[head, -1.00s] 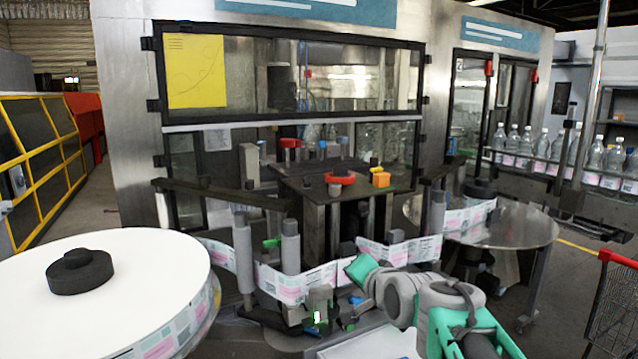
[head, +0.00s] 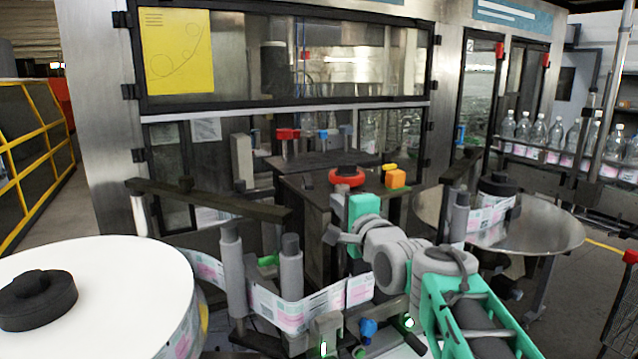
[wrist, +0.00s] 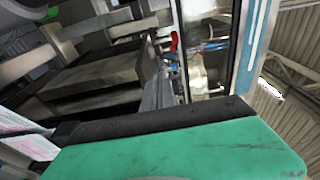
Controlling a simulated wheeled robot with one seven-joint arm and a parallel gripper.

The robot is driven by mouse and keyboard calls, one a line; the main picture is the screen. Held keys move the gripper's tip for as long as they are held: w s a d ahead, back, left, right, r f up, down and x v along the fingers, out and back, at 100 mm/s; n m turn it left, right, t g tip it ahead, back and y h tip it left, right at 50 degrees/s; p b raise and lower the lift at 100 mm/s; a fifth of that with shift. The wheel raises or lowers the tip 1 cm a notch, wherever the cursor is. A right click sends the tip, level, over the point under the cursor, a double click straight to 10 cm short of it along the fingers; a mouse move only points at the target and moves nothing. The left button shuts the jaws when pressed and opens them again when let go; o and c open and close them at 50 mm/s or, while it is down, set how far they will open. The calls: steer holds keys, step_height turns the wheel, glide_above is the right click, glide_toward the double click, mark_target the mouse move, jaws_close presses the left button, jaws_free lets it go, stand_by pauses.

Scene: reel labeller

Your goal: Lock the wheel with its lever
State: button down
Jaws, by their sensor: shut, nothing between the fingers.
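A large white reel (head: 120,275) of labels with a black hub (head: 38,298) lies flat at the lower left in the head view. A red ring (head: 347,181), like a small handwheel, sits on the dark machine top. A small green lever-like part (head: 267,261) shows behind the label web, between the grey rollers. I cannot tell which part is the task's wheel or lever. My gripper (head: 337,238) is at the end of my arm, in front of the dark machine top and right of the rollers; it is shut and empty. The wrist view shows no clear fingertips.
Grey rollers (head: 291,268) carry the label web (head: 310,312) in front of my arm. A blue knob (head: 368,328) is below it. An orange block (head: 396,179) sits on the machine top. A round metal table (head: 540,237) stands at the right.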

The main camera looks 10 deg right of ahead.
mark_target(311, 200)
steer(key=w+p, duration=0.1)
steer(key=w, duration=0.1)
steer(key=w+a+p, duration=0.1)
steer(key=w, duration=0.2)
steer(key=w+p, duration=0.1)
steer(key=w, duration=0.2)
steer(key=shift+w+a+r+p, duration=0.15)
steer(key=shift+r+p, duration=0.05)
steer(key=shift+p, duration=0.2)
steer(key=shift+w+a+f, duration=0.1)
steer(key=shift+w+f, duration=0.05)
steer(key=shift+w, duration=0.5)
steer(key=shift+s+a+f+b, duration=0.15)
steer(key=shift+a+b, duration=0.2)
steer(key=shift+b, duration=0.35)
steer(key=shift+s+a+b, duration=0.1)
steer(key=shift+a+b, duration=0.25)
steer(key=shift+b, duration=0.45)
steer(key=a+b, duration=0.1)
steer(key=b, duration=0.1)
steer(key=shift+a+f+b, duration=0.1)
steer(key=shift+a+b, duration=0.2)
steer(key=shift+b, duration=0.1)
steer(key=a+b, duration=0.2)
steer(key=b, duration=0.1)
steer(key=shift+a+r, duration=0.1)
steer(key=shift+r, duration=0.2)
